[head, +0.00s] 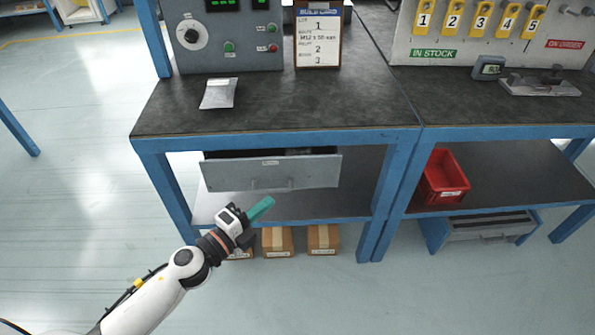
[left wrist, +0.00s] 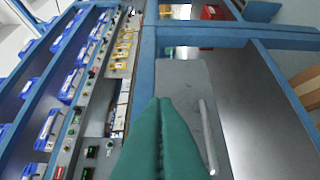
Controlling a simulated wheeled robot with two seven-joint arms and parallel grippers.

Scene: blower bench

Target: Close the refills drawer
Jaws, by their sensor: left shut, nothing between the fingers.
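The refills drawer (head: 272,172) is a grey drawer under the left bench top. It stands out a little, with a dark gap showing above its front. Its small label is too small to read. In the left wrist view the drawer front (left wrist: 195,80) shows with its bar handle (left wrist: 207,135). My left gripper (head: 262,208) has green fingers, shut and empty, just below and in front of the drawer's lower edge. The fingers (left wrist: 160,115) point toward the drawer front in the left wrist view; I cannot tell if they touch it. My right gripper is not in view.
The blue bench frame (head: 385,180) stands right of the drawer. A lower shelf (head: 350,207) runs beneath, with cardboard boxes (head: 323,240) on the floor. A red bin (head: 445,177) is on the right shelf. Floor in front is clear.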

